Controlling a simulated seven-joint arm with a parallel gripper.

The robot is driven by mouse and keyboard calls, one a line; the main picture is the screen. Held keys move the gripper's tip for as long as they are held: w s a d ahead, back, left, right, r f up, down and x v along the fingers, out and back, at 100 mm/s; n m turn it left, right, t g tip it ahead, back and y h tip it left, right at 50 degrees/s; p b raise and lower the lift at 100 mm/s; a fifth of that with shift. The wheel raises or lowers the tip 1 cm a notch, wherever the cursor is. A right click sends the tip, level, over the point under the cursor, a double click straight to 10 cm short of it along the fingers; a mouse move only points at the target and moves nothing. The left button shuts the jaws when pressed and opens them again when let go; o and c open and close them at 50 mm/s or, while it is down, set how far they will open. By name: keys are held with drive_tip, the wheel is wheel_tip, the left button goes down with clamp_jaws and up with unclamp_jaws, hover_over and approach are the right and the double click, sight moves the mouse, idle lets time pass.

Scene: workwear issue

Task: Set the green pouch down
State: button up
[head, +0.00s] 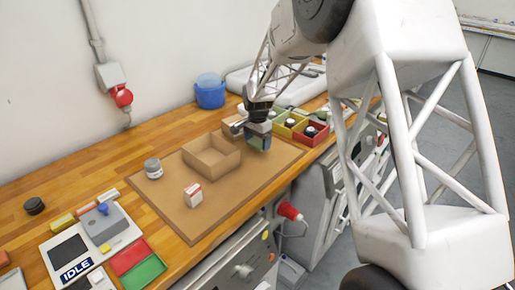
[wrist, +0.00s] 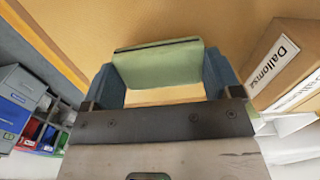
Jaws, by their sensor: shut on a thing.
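The green pouch (wrist: 158,65) is between the two blue-grey fingers of my gripper (wrist: 162,76) in the wrist view. The gripper is shut on it. In the head view my gripper (head: 257,138) is over the far right part of the brown mat (head: 225,204), to the right of the open cardboard box (head: 222,162). The pouch is mostly hidden by the fingers there. I cannot tell whether its lower edge touches the mat.
Coloured bins (head: 290,121) stand just behind and right of my gripper. A grey jar (head: 153,168) and a small red-and-white carton (head: 194,194) stand on the mat. A blue tub (head: 210,95) is at the back. The mat's front part is clear.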

sight(258, 142)
drive_tip(key=shift+f, duration=1.6)
drive_tip(key=shift+f, duration=0.1)
drive_tip(key=o, duration=0.7)
drive_tip(key=shift+o, duration=0.2)
wheel_tip(258, 142, up, 12)
drive_tip(key=shift+r, duration=0.1)
